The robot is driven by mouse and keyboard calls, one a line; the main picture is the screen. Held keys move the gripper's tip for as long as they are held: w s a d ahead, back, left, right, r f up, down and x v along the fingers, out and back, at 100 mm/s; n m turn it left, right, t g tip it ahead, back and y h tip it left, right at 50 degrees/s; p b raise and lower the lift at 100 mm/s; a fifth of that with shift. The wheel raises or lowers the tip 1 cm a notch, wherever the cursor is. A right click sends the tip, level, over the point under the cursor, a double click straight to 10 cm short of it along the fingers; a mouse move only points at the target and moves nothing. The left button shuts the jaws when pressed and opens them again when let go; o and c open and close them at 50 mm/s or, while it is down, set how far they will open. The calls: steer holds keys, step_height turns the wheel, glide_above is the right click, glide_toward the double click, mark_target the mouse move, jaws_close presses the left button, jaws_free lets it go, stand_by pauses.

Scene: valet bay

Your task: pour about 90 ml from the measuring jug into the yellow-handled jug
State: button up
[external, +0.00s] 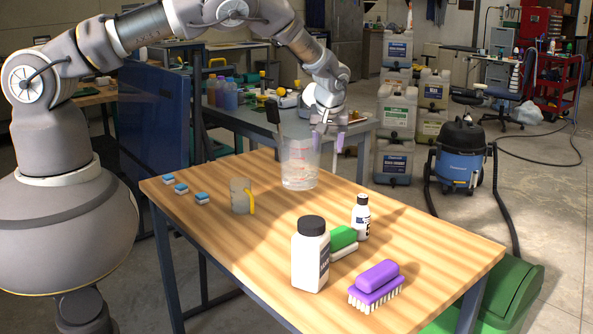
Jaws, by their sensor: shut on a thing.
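The measuring jug (298,167) is clear with red markings. It looks upright at the far edge of the wooden table; I cannot tell whether it touches the tabletop. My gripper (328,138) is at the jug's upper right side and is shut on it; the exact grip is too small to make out. A dark-ended stick (273,112) rises at the jug's left rim. The yellow-handled jug (239,197) is small and greyish, and stands upright on the table to the left and nearer the camera. Its yellow handle faces right. The liquid levels are hard to tell.
A white bottle with a black cap (310,262), a small white bottle (361,220), a green block (343,238) and a purple brush (376,284) stand at the table's near right. Several blue-and-white blocks (181,189) lie at the left edge. The middle of the table (265,240) is clear.

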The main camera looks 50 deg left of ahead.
step_height(320, 180, down, 7)
steer(key=shift+r, duration=0.15)
